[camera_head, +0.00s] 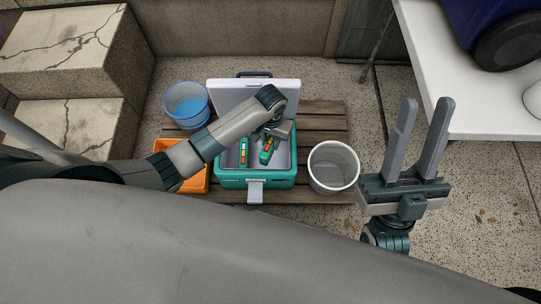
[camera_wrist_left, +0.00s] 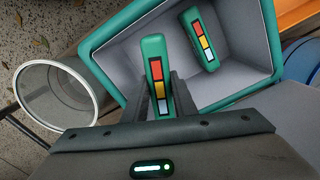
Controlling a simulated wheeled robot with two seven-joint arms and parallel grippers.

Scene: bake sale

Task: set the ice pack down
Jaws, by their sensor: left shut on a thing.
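A green ice pack (camera_wrist_left: 155,72) with red, yellow and pale squares is between the fingers of my left gripper (camera_wrist_left: 160,95), which is shut on it. In the head view this ice pack (camera_head: 267,152) and my left gripper (camera_head: 272,138) are inside the open teal cooler (camera_head: 230,184). A second, similar ice pack (camera_head: 244,150) lies in the cooler to the left; it also shows in the left wrist view (camera_wrist_left: 204,42). I cannot tell whether the held pack touches the cooler floor. My right gripper (camera_head: 424,105) is open and empty, away to the right.
The cooler stands on a slatted wooden bench (camera_head: 322,118) with its pale lid (camera_head: 230,95) raised behind. A white bucket (camera_head: 333,167) is on its right, a blue bucket (camera_head: 186,102) and an orange bin (camera_head: 197,183) on its left. A white table (camera_head: 470,90) is at right.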

